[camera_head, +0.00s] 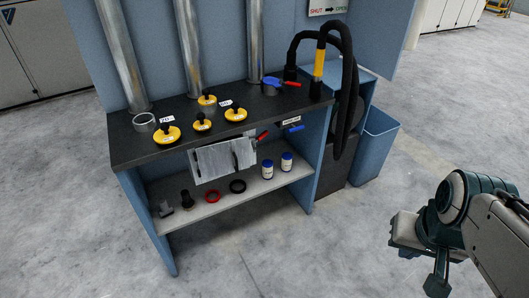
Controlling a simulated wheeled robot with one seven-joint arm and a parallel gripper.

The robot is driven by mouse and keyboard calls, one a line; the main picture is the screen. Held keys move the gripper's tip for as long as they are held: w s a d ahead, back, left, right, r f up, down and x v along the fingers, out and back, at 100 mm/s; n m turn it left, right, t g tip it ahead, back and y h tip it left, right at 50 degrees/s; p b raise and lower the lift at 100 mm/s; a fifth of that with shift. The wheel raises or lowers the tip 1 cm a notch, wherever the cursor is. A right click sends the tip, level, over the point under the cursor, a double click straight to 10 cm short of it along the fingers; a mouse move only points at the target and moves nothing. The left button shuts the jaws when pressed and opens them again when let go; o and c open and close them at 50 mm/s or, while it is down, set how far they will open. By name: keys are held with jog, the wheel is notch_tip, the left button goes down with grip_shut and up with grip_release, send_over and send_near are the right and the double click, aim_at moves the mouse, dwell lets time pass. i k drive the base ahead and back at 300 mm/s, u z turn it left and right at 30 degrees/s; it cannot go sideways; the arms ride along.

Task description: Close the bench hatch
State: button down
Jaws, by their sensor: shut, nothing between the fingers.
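The bench (210,118) has a black top and blue sides. A pale grey metal panel (212,162) with dark handle-like bars sits below the front edge of the top, above the lower shelf. It looks like the hatch and appears tilted; how far it stands open I cannot tell. A red handle (262,135) and a blue handle (296,128) are near its upper right. My gripper (436,284) is at the lower right over the floor, well apart from the bench, shut and empty.
Yellow lids with black knobs (167,134) and a metal ring (144,121) lie on the top. The lower shelf (225,200) holds small parts and two jars (287,162). A black hose (346,100) and blue bin (374,145) stand right. Floor in front is clear.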

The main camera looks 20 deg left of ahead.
aim_at(219, 158)
jog(key=u, duration=0.65)
jog(key=i, duration=0.9)
jog(key=u, duration=0.4)
